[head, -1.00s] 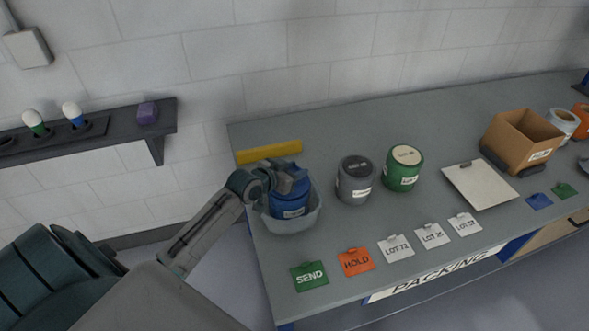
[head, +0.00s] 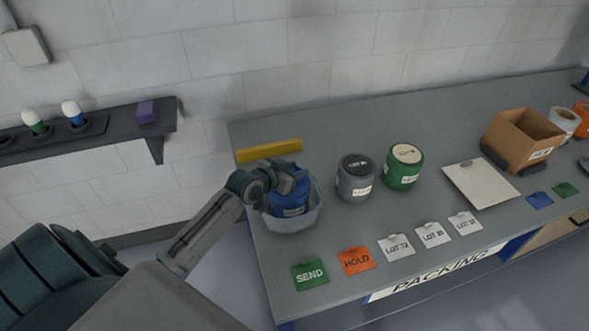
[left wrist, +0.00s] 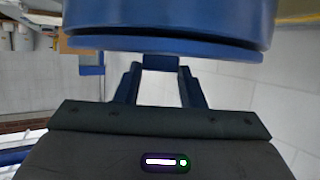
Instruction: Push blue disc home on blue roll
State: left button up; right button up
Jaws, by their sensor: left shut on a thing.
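The blue roll (head: 291,203), with a white label, stands in a grey tub (head: 292,222) at the left end of the bench. My left gripper (head: 291,179) is over its top and hides most of that end. In the left wrist view the roll (left wrist: 170,15) fills the top. A dark line parts it from a thin blue rim (left wrist: 165,48), which looks like the blue disc. My left fingers (left wrist: 160,75) are shut on a small blue piece at the disc's face. My right gripper is not in view.
A grey roll (head: 355,180) and a green roll (head: 403,168) stand right of the tub. A yellow bar (head: 269,151) lies behind it. Cards, including SEND (head: 310,275) and HOLD (head: 356,261), line the front. A clipboard (head: 482,185) and cardboard box (head: 522,140) are further right.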

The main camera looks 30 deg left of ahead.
pick_arm(q)
jog(key=shift+s+f, duration=0.1)
jog(key=shift+f, duration=0.25)
jog(key=shift+f, duration=0.2)
jog(key=shift+c, duration=0.4)
jog(key=shift+s+f, duration=0.1)
jog(key=o, duration=1.7)
jog(key=shift+c, duration=0.2)
jog(key=shift+w, duration=0.2)
jog(key=shift+r, duration=0.3)
